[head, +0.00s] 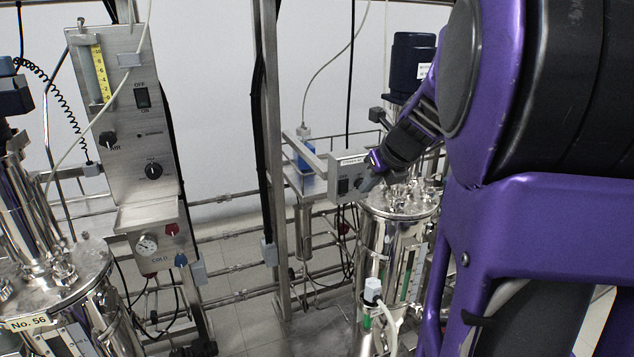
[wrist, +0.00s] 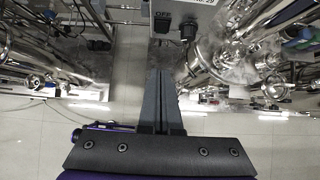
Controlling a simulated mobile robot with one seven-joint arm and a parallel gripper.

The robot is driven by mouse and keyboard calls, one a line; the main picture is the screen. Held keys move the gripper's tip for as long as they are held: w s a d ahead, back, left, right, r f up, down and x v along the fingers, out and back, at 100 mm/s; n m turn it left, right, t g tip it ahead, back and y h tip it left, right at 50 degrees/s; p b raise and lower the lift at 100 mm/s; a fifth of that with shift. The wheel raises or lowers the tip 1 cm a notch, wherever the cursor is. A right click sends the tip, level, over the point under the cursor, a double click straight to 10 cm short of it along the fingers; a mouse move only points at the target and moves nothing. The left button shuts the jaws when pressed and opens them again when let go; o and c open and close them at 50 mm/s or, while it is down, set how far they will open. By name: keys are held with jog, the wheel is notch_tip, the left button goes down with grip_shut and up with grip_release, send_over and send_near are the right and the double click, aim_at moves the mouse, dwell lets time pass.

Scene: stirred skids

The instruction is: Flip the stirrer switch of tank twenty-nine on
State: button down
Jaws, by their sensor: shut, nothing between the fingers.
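The small grey control box of tank twenty-nine (head: 340,163) hangs on a rail left of a steel tank (head: 385,245). In the wrist view the box (wrist: 176,12) is cut off at the top edge, with a number ending in 29. A black switch (head: 343,186) sits low on its face; in the wrist view the switch (wrist: 162,25) lies under the word OFF. Its exact tilt is too small to tell. A black round knob (wrist: 188,30) is right of it. My gripper (head: 364,184) is shut and empty; its fingertips (wrist: 160,72) appear below the switch in the wrist view.
A taller steel panel (head: 125,150) with its own OFF/ON switch (head: 142,98) stands at left, beside a tank labelled No. 56 (head: 28,322). A vertical post (head: 278,150) stands between the panels. Pipes and steel fittings crowd both sides in the wrist view. Tiled floor is open below.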

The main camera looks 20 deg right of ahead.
aim_at(344, 187)
jog(key=shift+w+a+f+b, duration=0.1)
jog(key=shift+w+f+b, duration=0.35)
jog(key=shift+w+f, duration=0.6)
jog(key=shift+w+d+f+b, duration=0.1)
jog(key=shift+w+f+b, duration=0.4)
jog(key=shift+w, duration=1)
jog(key=shift+w+a+f+b, duration=0.1)
jog(key=shift+w+f+b, duration=0.25)
jog(key=shift+w+f, duration=0.75)
jog(key=shift+w+r, duration=0.2)
jog(key=shift+r, duration=0.05)
jog(key=shift+w+p, duration=0.15)
jog(key=shift+p, duration=0.6)
jog(key=shift+w+f+p, duration=0.1)
jog(key=shift+p, duration=0.35)
jog(key=shift+f, duration=0.4)
